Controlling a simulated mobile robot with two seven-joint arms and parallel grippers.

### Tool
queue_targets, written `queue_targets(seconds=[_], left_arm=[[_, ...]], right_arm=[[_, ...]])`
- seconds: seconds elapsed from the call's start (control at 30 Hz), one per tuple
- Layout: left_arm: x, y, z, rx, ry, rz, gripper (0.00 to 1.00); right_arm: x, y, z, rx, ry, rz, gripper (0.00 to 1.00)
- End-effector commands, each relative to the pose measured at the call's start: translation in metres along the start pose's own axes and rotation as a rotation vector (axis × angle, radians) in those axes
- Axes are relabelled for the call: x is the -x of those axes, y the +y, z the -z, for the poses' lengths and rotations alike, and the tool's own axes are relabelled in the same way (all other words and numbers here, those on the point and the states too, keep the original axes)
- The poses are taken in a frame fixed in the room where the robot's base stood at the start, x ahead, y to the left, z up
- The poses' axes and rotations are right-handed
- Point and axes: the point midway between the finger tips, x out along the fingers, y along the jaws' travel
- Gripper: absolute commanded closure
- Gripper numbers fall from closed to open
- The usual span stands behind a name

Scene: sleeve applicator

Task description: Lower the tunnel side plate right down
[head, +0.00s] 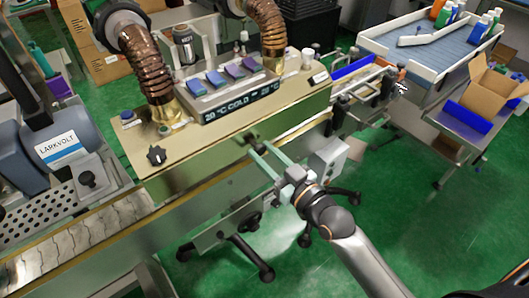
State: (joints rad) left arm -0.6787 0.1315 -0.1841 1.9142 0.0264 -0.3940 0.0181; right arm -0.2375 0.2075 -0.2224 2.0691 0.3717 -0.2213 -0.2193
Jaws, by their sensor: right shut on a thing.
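The tunnel side plate (205,165) is the long olive-green panel along the near side of the tunnel (180,130). Its dark handle (252,137) sticks out near the middle of its length. My right gripper (262,153) reaches up from the lower right, with its pale green fingers at the handle. It is shut on the handle; the exact contact is small and partly hidden. A yellow-edged conveyor rail (190,198) runs below the plate. Whether the plate's lower edge touches the rail cannot be told. My left gripper is not in view.
The tunnel top carries a display (238,103), coloured switches and two copper-brown hoses (148,62). A grey control box (328,160) stands just right of my right gripper. A machine labelled LARKVOLT (62,150) is at left. Green floor (400,210) is clear at right.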

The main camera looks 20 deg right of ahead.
Motion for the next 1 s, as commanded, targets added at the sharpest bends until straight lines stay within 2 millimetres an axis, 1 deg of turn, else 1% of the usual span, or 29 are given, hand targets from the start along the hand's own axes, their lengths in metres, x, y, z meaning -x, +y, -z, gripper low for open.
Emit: queue_targets(seconds=[0.27, 0.33, 0.5, 0.6, 0.9, 0.93, 1.0], left_arm=[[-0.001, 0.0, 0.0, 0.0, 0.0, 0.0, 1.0], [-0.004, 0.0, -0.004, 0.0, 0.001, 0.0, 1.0], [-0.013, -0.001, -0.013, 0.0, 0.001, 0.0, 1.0], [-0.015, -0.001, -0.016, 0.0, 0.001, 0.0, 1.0], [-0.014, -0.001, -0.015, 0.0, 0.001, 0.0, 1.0], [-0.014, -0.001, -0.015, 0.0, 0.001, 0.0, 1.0], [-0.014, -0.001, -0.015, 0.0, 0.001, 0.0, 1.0]], right_arm=[[0.0, 0.0, -0.002, 0.001, -0.001, 0.0, 1.0], [0.0, 0.0, -0.011, 0.001, -0.002, 0.0, 1.0], [0.0, 0.0, -0.047, 0.001, -0.013, 0.001, 1.0], [0.0, 0.0, -0.058, 0.0, -0.013, 0.001, 1.0], [0.001, -0.001, -0.06, -0.001, -0.015, 0.002, 1.0], [0.001, -0.001, -0.06, -0.001, -0.016, 0.002, 0.62], [0.001, -0.001, -0.059, -0.001, -0.015, 0.002, 0.54]])
